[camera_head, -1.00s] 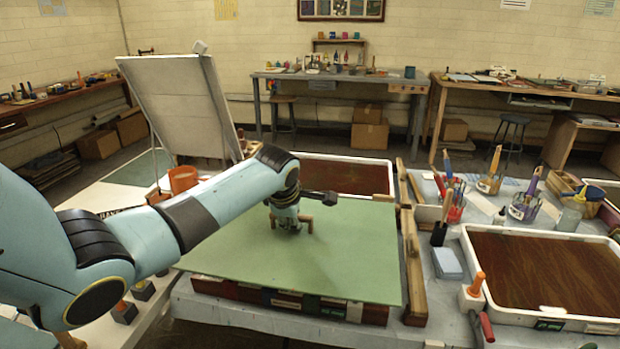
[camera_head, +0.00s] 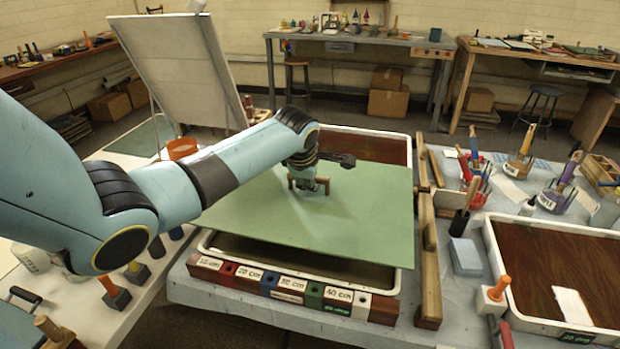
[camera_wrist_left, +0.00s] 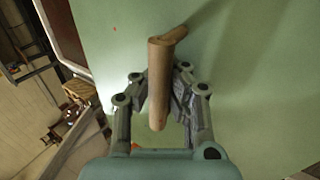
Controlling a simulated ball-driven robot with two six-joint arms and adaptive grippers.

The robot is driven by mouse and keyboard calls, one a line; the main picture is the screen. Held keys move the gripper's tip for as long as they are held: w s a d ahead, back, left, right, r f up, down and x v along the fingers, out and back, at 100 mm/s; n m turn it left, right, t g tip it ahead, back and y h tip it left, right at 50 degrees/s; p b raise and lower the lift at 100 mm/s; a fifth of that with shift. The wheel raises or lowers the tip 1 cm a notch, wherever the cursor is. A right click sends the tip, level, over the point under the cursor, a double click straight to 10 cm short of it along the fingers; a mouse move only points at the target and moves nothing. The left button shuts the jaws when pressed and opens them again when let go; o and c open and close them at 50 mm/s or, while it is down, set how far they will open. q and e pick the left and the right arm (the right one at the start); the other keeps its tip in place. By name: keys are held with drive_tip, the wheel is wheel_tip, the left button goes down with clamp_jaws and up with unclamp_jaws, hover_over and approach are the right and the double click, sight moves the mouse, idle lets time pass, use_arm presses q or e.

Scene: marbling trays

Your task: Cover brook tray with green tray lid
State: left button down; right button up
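The green tray lid (camera_head: 345,222) is a flat green board with a wooden handle (camera_head: 293,182). My left gripper (camera_head: 308,187) is shut on that handle from above; in the left wrist view the handle (camera_wrist_left: 158,85) stands between the fingers (camera_wrist_left: 160,95). The lid lies over the back part of a white-rimmed tray (camera_head: 204,243) and leaves a dark front strip of it open. I cannot tell whether lid and rim touch. A second white-rimmed tray (camera_head: 380,136) with dark red-brown content stands behind. Neither tray's name can be read. My right gripper is not in view.
Blocks marked with lengths (camera_head: 290,285) line the near tray's front. Wooden rails (camera_head: 428,260) run along its right. A third tray (camera_head: 497,262) with brown content and a white patch lies at right. Brush cups (camera_head: 478,190) and a tilted grey panel (camera_head: 178,75) stand around.

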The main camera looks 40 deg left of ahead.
sight(310, 191)
use_arm(q)
drive_tip(key=shift+f+b, duration=0.4)
drive_tip(key=shift+f, duration=0.45)
drive_tip(key=shift+f+b, duration=0.4)
drive_tip(key=shift+f, duration=0.3)
drive_tip(key=shift+f+b, duration=0.8)
drive_tip(key=shift+f, duration=0.45)
drive_tip(key=shift+f+b, duration=1)
drive_tip(key=shift+f, duration=0.85)
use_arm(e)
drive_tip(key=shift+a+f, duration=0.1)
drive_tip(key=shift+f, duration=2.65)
use_arm(q)
drive_tip(key=c, duration=2)
unclamp_jaws()
drive_tip(key=o, duration=0.6)
drive_tip(key=shift+s, duration=0.1)
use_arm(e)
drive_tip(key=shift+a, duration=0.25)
use_arm(q)
drive_tip(key=shift+s+d+r, duration=0.1)
drive_tip(key=v, duration=1.1)
drive_tip(key=shift+r, duration=0.4)
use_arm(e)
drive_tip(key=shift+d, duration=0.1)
